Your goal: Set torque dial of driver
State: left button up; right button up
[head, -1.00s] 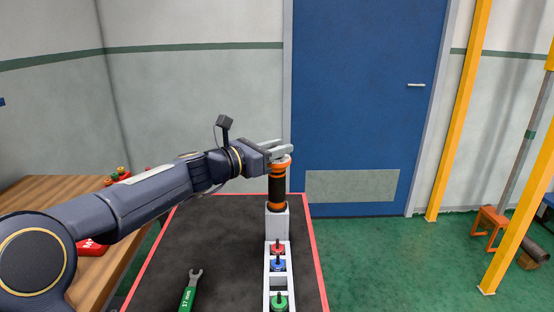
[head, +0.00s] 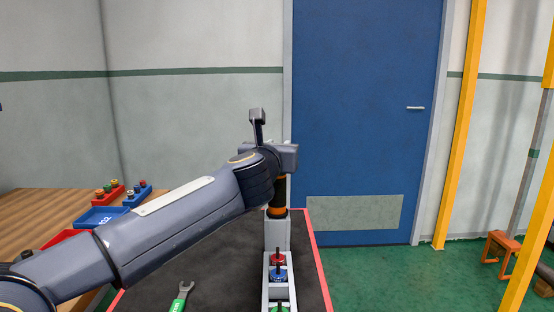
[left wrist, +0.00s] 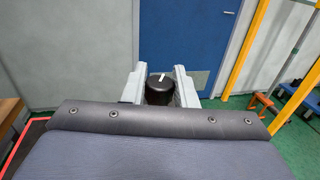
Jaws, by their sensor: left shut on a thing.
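The driver stands upright in a grey holder (head: 277,236). In the head view only its lower black and orange part (head: 277,211) shows below my wrist. My left gripper (head: 284,156) is at the driver's top and hides it there. In the left wrist view, a black round dial (left wrist: 158,90) with a white mark line on top sits between the two grey fingers of my left gripper (left wrist: 159,71). The fingers are shut on it from both sides. The white line points nearly straight away from the wrist, leaning slightly right. My right gripper is not in view.
The grey rack carries a red-topped piece (head: 278,258), a blue one (head: 278,274) and a green one. A green wrench (head: 182,297) lies on the dark mat (head: 230,262). Red and blue trays (head: 100,217) stand on the wooden table at left.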

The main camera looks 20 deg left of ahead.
pick_arm(q)
jog(key=n+y, duration=0.1)
jog(key=n+g+y, duration=0.1)
jog(key=y, duration=0.1)
jog(key=shift+d+f+b, duration=0.1)
jog(key=shift+d+b, duration=0.1)
jog(key=shift+b, duration=0.1)
jog(key=n+g+y, duration=0.1)
jog(key=n+y, duration=0.1)
jog(key=y, duration=0.1)
jog(key=shift+w+n+g+y, duration=0.1)
jog(key=shift+n+g+y, duration=0.2)
jog(key=shift+g, duration=0.1)
jog(key=n+g+y+p, duration=0.1)
jog(key=g+y, duration=0.1)
jog(key=n+g+y, duration=0.2)
jog(key=shift+a+r+n+p, duration=0.1)
jog(key=shift+r+n+p, duration=0.1)
jog(key=shift+n+p, duration=0.15)
jog(key=shift+a+f+n+g+y+p, duration=0.1)
jog(key=shift+n+g+y+p, duration=0.45)
jog(key=shift+n+g, duration=0.4)
jog(key=shift+n+g+y+p, duration=0.3)
jog(key=shift+n+g+y, duration=0.35)
jog(key=shift+g, duration=0.9)
jog(key=o, duration=1)
